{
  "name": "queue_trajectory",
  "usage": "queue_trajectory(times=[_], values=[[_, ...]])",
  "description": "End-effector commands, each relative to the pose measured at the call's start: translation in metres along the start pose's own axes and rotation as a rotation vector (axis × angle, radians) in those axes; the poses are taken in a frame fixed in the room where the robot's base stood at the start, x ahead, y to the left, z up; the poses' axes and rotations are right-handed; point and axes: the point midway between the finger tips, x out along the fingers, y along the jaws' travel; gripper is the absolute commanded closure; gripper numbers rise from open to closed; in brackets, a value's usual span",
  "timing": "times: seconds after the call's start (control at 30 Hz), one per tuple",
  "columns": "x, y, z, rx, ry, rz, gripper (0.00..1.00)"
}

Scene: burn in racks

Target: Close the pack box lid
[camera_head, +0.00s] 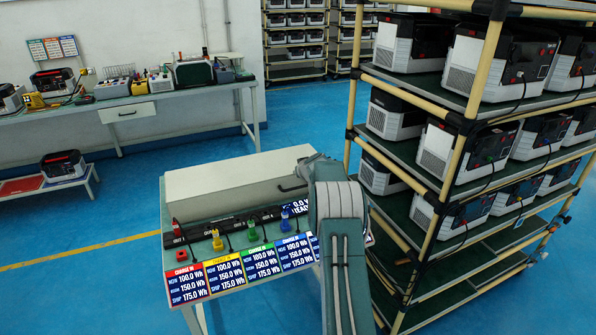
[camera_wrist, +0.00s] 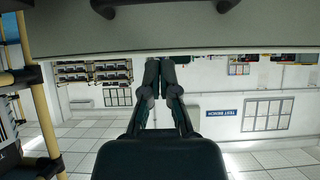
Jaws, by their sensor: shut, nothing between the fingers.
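A long beige box (camera_head: 235,185) lies along the back of a small green-topped bench in the head view, with a dark handle (camera_head: 292,187) near its right end. I take it to be the pack box; its top looks flat, and I cannot tell how far its lid is open. My arm reaches up over the bench's right side and hides the box's right end. In the wrist view, my gripper (camera_wrist: 160,62) is shut and empty. A pale panel (camera_wrist: 180,35) with a dark handle (camera_wrist: 226,5) fills the top of that view, close to the fingertips; I cannot tell whether they touch.
Colour-labelled panels (camera_head: 240,268) and coloured plugs (camera_head: 217,240) line the bench front. A rack (camera_head: 443,187) full of battery units stands close on the right. A workbench (camera_head: 130,100) runs along the back wall. Blue floor (camera_head: 90,285) is clear at left.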

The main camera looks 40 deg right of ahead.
Motion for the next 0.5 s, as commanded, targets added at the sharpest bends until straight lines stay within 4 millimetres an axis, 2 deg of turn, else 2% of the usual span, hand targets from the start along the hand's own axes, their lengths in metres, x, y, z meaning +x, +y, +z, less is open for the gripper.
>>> queue_trajectory(times=[0.37, 0.5], values=[[-0.0003, -0.0001, -0.0004, -0.001, 0.001, 0.000, 1.00], [-0.0061, -0.0022, -0.0072, -0.003, 0.002, 0.000, 1.00]])
